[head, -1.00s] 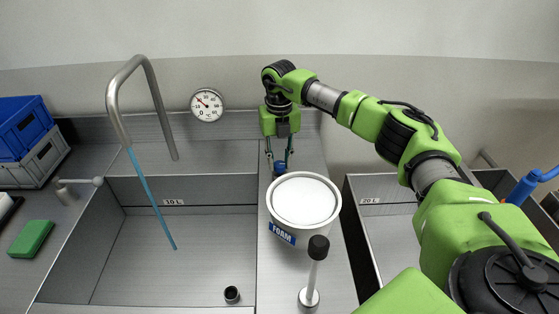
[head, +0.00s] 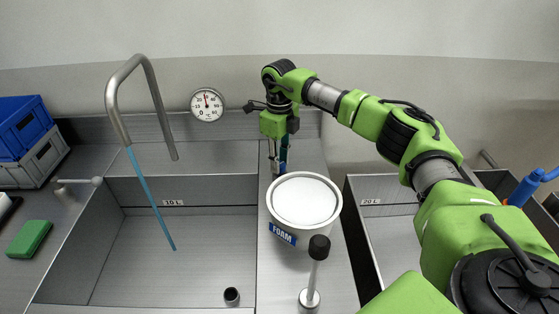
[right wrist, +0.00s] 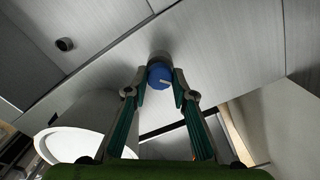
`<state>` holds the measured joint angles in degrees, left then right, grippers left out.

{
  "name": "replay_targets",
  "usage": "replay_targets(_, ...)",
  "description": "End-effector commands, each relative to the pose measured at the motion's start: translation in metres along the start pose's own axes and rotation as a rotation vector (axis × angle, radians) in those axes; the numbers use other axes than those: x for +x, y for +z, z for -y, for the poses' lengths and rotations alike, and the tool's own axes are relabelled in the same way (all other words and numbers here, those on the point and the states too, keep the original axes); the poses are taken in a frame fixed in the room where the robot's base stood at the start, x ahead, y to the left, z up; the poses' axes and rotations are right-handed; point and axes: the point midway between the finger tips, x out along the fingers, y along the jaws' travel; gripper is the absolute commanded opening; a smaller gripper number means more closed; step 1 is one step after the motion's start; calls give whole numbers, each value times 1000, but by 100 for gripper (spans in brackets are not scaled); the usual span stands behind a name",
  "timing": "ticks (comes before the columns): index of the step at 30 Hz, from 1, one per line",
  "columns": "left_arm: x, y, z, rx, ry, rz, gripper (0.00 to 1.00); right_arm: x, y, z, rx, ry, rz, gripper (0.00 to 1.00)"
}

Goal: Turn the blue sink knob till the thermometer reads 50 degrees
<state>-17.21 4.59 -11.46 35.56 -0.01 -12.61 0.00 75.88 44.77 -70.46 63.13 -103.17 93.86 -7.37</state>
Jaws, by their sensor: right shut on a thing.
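My right gripper (head: 279,164) is behind the white tub in the head view, its fingers pointing down at the counter. In the right wrist view its fingers are shut on the blue knob (right wrist: 159,73), one on each side. The knob is cylindrical, with a pale mark on its face and a grey base. In the head view the gripper mostly hides it. The round white thermometer (head: 207,104) hangs on the back wall, its needle pointing nearly straight up. The small figures are hard to read exactly. My left gripper is not in view.
A blue stream (head: 150,198) runs from the bent metal spout (head: 116,100) into the left basin (head: 170,270). The white FOAM tub (head: 284,232) and a black-topped post (head: 315,270) stand on the divider. A green sponge (head: 29,239) and crates (head: 22,128) are at left.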

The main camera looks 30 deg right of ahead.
Motion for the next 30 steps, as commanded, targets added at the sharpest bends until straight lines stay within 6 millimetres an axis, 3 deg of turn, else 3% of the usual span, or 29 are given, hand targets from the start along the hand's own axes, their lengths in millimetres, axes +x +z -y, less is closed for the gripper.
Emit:
replay_targets(19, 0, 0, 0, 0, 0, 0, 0, -2, 1, 1, -50, -3, 4, 3)
replay_targets(20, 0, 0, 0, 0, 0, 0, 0, -2, 1, 1, -50, -3, 5, 29)
replay_targets(21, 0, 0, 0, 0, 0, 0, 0, -2, 1, 1, -50, -3, 4, 40)
replay_targets(30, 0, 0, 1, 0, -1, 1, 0, -1, 0, 0, -50, -1, 2, 41)
